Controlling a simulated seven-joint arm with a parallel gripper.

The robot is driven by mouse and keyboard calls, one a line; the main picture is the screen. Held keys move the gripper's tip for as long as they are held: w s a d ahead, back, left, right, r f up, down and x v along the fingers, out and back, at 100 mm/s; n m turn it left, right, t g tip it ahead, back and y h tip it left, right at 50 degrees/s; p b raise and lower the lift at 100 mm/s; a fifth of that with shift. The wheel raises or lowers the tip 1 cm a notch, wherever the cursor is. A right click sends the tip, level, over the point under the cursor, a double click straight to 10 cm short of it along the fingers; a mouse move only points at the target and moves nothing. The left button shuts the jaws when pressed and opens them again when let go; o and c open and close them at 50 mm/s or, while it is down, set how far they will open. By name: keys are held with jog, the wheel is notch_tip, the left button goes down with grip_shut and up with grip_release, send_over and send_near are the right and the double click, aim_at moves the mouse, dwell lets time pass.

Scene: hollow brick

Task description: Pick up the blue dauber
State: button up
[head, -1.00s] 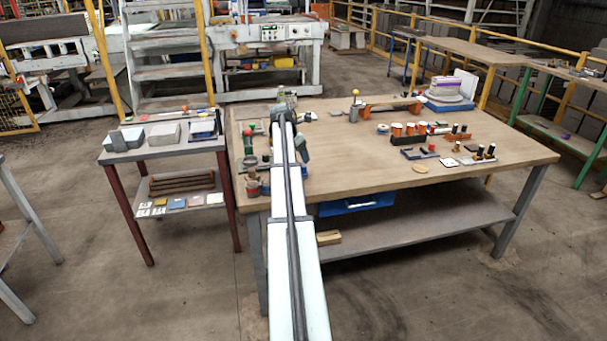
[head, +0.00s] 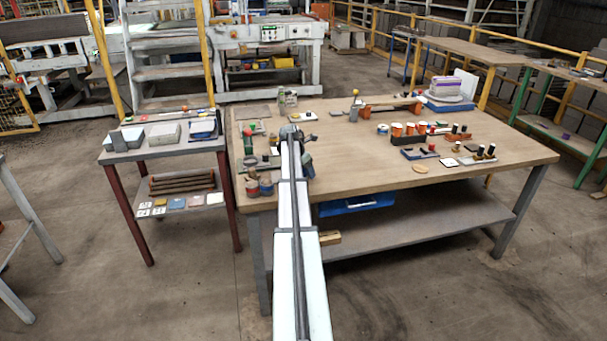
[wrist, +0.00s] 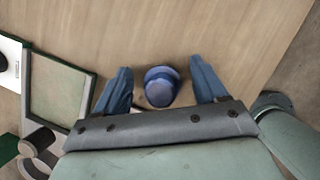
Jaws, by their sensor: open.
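The blue dauber (wrist: 161,88) shows in the wrist view as a round blue top on the wooden bench top. My gripper (wrist: 160,77) is open, with one blue finger on each side of the dauber and a gap on both sides. The lower part of the dauber is hidden beneath its top and the gripper body. In the head view my arm covers the spot, and I cannot make out the dauber or the fingers there.
A framed green pad (wrist: 60,88) lies left of the gripper, with dark round items below it. The workbench (head: 370,200) holds orange-topped pots (head: 397,130) and stamps at the right. Its middle is clear. A small side table (head: 160,153) stands at the left.

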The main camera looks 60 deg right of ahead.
jog(key=shift+f, duration=0.1)
jog(key=shift+c, duration=0.3)
jog(key=c, duration=1)
jog(key=shift+c, duration=0.2)
jog(key=shift+r, duration=0.7)
notch_tip(320, 180, up, 2)
jog(key=shift+r, duration=0.15)
jog(key=s+a, duration=1.2)
jog(key=shift+s+a, duration=0.35)
jog(key=shift+s, duration=0.05)
